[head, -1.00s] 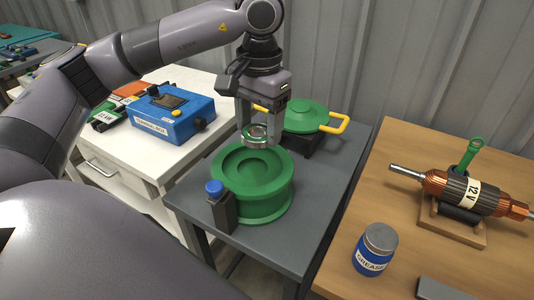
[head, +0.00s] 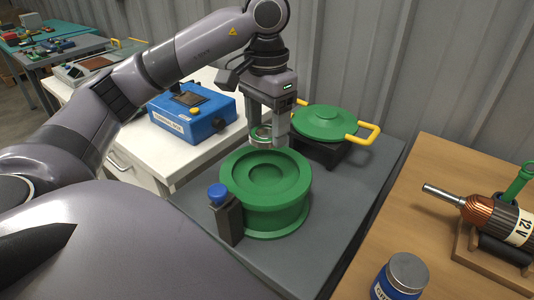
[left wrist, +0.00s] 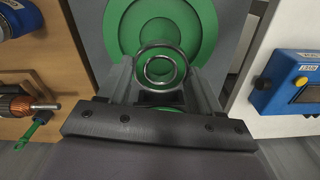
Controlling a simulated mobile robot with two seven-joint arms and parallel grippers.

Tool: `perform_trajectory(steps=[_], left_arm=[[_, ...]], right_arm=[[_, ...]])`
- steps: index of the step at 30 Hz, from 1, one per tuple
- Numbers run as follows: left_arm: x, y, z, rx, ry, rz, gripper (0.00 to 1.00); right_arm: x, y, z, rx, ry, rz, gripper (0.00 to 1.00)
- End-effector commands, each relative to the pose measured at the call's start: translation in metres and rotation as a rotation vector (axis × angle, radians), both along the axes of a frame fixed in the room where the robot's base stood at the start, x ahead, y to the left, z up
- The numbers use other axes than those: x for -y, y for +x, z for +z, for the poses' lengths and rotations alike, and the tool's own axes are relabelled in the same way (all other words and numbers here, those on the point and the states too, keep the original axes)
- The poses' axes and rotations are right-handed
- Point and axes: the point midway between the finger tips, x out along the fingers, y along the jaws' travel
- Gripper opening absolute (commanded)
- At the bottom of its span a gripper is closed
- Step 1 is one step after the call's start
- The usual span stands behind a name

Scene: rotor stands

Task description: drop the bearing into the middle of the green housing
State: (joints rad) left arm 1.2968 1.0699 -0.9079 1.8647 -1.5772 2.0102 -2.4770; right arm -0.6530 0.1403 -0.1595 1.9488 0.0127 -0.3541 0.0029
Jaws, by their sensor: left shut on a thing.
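The green housing (head: 297,204) stands on a dark grey table. Its round top is open, with a stepped recess in the middle. My left gripper (head: 266,140) points down over the far side of the housing, shut on the bearing (head: 262,134), a shiny metal ring. The left wrist view shows the bearing (left wrist: 160,67) held between the two fingers, with the green housing (left wrist: 198,20) beyond it. The bearing appears above the housing and apart from it. My right gripper is not in view.
A green lid (head: 325,122) with yellow handles rests on a black stand behind the housing. A blue-capped post (head: 226,212) stands against its near left side. A blue tester box (head: 192,112) is at left. A rotor (head: 490,215) and grease jar (head: 400,277) are on the wooden table.

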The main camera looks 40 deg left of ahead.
Motion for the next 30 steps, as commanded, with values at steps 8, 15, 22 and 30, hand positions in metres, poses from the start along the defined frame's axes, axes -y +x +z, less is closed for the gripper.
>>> perform_trajectory(steps=[8,15,22,30], left_arm=[[0.001,0.0,-0.042,-0.001,-0.001,-0.003,0.21],[0.001,0.0,-0.061,-0.002,-0.001,-0.001,0.21],[0.0,0.0,-0.083,0.001,0.0,-0.001,0.21],[0.0,0.0,-0.084,0.001,0.0,-0.001,0.21]], right_arm=[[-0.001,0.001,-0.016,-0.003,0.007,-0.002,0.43],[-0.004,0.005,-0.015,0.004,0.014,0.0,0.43],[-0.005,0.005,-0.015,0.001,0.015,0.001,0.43],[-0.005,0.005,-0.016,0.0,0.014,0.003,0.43]])
